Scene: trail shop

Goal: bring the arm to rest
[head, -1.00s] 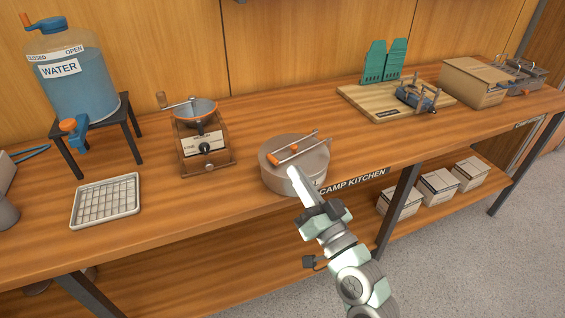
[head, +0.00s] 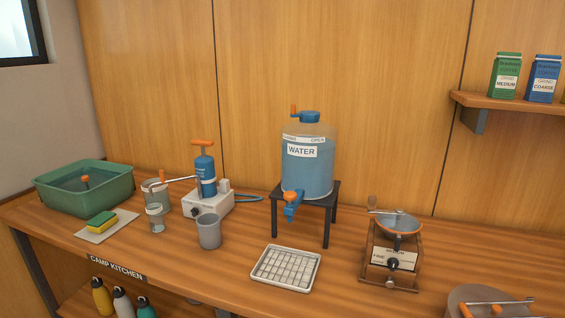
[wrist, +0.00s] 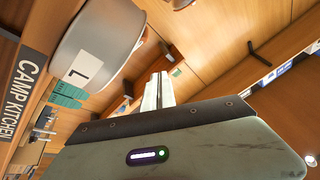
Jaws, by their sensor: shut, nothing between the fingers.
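My gripper (wrist: 158,92) shows in the wrist view, its pale fingers shut together with nothing between them. It is outside the head view. A round grey pot (wrist: 112,35) with an "L" label is close by, at the upper left of the wrist view, apart from the fingers. The same pot (head: 475,296), with an orange-handled bar on top, is cut off at the lower right corner of the head view.
On the counter (head: 215,275) stand a green basin (head: 85,190), a sponge, cups, a stove with a blue pump, a water jug (head: 307,170) on a stand, a wire-grid tray (head: 286,268) and a grinder (head: 391,255). The CAMP KITCHEN edge (wrist: 20,92) is near my gripper.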

